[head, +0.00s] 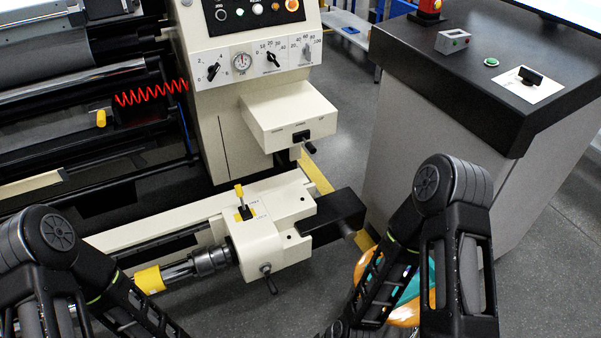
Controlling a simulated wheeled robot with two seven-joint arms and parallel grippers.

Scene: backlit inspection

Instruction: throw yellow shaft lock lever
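The yellow shaft lock lever (239,191) stands nearly upright on a cream housing (268,238) near the middle of the head view. It rises from a black slot on a small yellow-and-black plate. A shaft (178,271) with a yellow band leaves the housing's left side through a dark collar (211,260). My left arm comes in at the lower left and my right arm at the lower right. Both forearms run down out of the bottom edge, and neither gripper shows. Both arms are apart from the lever.
Above the housing, a cream control panel (251,68) and a box with a black handle (289,115) jut out. A dark-topped cabinet (486,79) stands at the right. An orange and teal object (404,313) is partly hidden behind my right arm. Space directly above the lever looks clear.

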